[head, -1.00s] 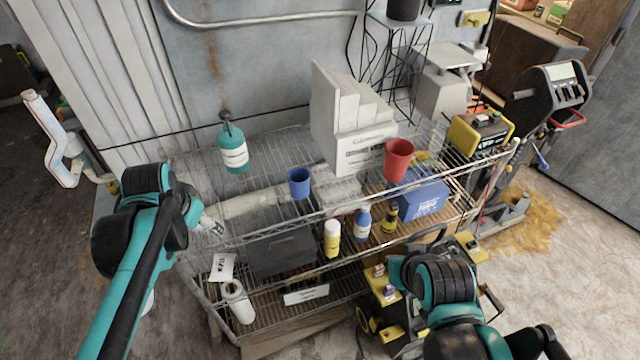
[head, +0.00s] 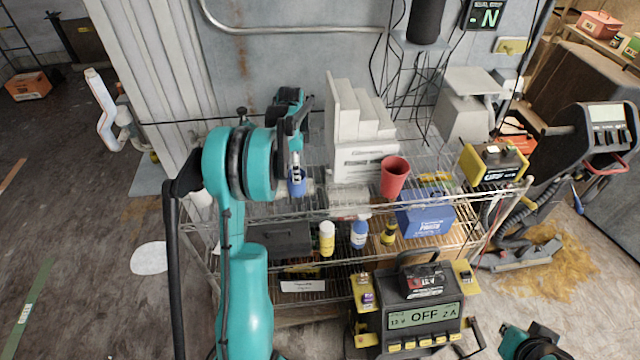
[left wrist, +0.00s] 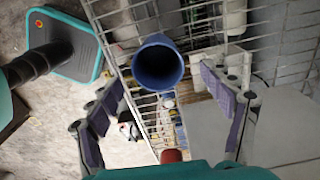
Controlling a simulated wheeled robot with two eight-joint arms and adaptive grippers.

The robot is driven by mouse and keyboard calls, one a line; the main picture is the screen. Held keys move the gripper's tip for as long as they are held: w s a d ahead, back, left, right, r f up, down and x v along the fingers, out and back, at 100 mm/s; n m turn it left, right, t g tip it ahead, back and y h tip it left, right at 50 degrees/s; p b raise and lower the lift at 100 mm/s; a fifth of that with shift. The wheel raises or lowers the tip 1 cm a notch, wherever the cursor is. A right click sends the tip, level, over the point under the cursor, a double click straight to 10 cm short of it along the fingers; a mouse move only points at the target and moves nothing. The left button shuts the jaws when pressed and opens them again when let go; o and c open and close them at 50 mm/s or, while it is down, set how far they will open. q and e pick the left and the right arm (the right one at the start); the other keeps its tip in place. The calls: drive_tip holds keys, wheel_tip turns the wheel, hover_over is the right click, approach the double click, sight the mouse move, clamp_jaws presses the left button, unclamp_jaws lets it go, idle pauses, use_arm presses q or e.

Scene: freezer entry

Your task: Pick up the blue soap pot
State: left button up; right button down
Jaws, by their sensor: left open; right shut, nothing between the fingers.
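The blue soap pot (head: 297,186), a plain blue cup shape, stands upright on the top wire shelf, left of the white boxes. My left gripper (head: 295,160) is at it and partly covers it in the head view. In the left wrist view, the pot (left wrist: 158,66) shows its open round rim between the two spread fingers of my left gripper (left wrist: 163,88). The fingers are open; I see no contact with the pot. My right gripper (head: 532,343) is low at the bottom right, far from the pot and cut off by the picture edge.
A red cup (head: 394,177) and white boxes (head: 365,158) stand right of the pot. A yellow bottle (head: 327,239) and blue bottle (head: 359,234) are lower down. A charger (head: 420,318) stands in front of the rack. My left arm hides the rack's left part.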

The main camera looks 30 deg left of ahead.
use_arm(q)
wheel_tip(320, 180, down, 8)
drive_tip(key=shift+s+a+r+b, duration=0.1)
drive_tip(key=shift+s+r+b, duration=0.05)
drive_tip(key=shift+b, duration=0.5)
drive_tip(key=c, duration=1.3)
